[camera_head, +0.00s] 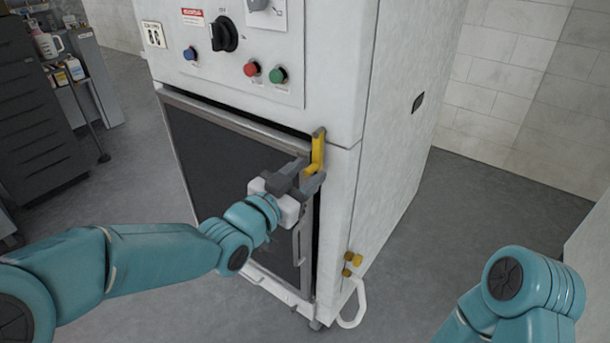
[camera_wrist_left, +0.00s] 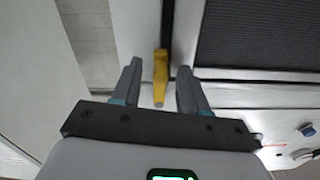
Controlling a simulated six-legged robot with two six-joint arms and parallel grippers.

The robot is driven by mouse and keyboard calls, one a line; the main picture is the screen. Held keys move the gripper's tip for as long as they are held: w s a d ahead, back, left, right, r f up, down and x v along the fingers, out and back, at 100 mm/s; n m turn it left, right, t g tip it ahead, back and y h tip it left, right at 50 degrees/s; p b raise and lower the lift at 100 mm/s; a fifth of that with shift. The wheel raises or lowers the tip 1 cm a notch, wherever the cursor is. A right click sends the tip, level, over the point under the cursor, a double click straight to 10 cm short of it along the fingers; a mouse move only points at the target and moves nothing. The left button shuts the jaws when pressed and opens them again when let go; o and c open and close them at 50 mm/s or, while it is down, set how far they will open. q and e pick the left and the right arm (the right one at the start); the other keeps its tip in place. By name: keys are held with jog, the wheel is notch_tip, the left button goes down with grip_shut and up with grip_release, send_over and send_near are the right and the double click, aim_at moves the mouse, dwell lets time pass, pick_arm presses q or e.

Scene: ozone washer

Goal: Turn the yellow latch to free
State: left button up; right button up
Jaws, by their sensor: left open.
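The yellow latch (camera_head: 317,152) stands at the upper right corner of the dark door (camera_head: 225,160) on the white washer cabinet. My left gripper (camera_head: 306,174) is at the latch, open, with its fingers pointing toward the cabinet. In the left wrist view the yellow latch (camera_wrist_left: 160,77) lies between the two spread fingers of my left gripper (camera_wrist_left: 157,85), with a gap on each side. Of my right arm only a teal link shows at the lower right of the head view; its gripper is out of the picture.
The control panel above the door has a black knob (camera_head: 225,34), a blue button (camera_head: 190,54), a red button (camera_head: 251,69) and a green button (camera_head: 278,75). A dark drawer cabinet (camera_head: 38,110) stands at the left. The floor (camera_head: 450,220) right of the washer is clear.

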pick_arm(q)
jog(key=shift+w+d, duration=0.1)
jog(key=shift+w, duration=0.1)
grip_shut()
